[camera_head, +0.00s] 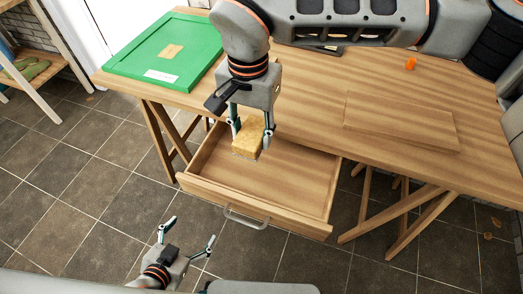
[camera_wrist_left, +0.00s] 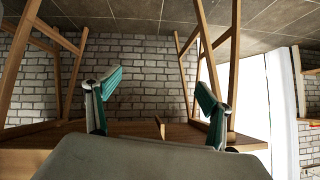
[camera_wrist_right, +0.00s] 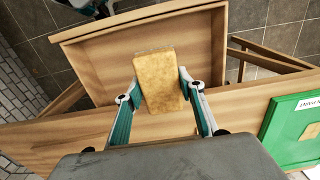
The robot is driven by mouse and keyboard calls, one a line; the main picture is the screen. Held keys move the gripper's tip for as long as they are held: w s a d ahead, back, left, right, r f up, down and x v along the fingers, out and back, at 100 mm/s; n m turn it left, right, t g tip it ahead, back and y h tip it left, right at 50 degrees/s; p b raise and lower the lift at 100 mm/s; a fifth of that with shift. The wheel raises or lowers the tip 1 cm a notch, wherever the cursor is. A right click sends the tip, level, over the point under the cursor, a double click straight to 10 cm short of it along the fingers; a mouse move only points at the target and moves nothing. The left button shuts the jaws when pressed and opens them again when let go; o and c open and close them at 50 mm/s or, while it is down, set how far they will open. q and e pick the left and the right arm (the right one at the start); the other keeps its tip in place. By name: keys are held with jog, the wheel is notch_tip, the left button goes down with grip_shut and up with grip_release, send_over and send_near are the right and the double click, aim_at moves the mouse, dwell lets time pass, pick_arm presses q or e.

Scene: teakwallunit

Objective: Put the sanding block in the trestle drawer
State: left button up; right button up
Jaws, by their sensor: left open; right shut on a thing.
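The sanding block (camera_head: 249,136) is a yellow-tan block held between the fingers of my right gripper (camera_head: 251,130), over the open drawer. It also shows in the right wrist view (camera_wrist_right: 160,82), with a finger on each side of it. The trestle drawer (camera_head: 290,180) is pulled out from under the wooden table and its visible floor is bare; its front panel carries a metal handle (camera_head: 246,218). My left gripper (camera_head: 187,240) is open and empty, low in front of the drawer, apart from it. How far the block is above the drawer floor is hard to tell.
A green board (camera_head: 166,50) with a white label lies at the table's left end. A flat wooden board (camera_head: 400,121) and a small orange thing (camera_head: 410,64) lie on the table (camera_head: 310,95).

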jog(key=b, duration=0.2)
send_over(259, 164)
jog(key=s+a, duration=0.1)
jog(key=s, duration=0.3)
notch_tip(259, 164, down, 12)
jog(key=shift+a+f, duration=0.15)
jog(key=shift+f, duration=0.1)
jog(key=shift+w+f, duration=0.1)
jog(key=shift+f, duration=0.45)
jog(key=w, duration=0.1)
jog(key=w+d, duration=0.1)
jog(key=w, duration=0.1)
jog(key=shift+w+d+f, duration=0.15)
jog(key=shift+w+f, duration=0.1)
jog(key=shift+w, duration=0.15)
jog(key=shift+s+f+b, duration=0.1)
jog(key=shift+f+b, duration=0.25)
jog(key=shift+f, duration=0.15)
jog(key=o, duration=1)
pick_arm(q)
jog(key=shift+w+d+f, duration=0.15)
jog(key=shift+d+f, duration=0.15)
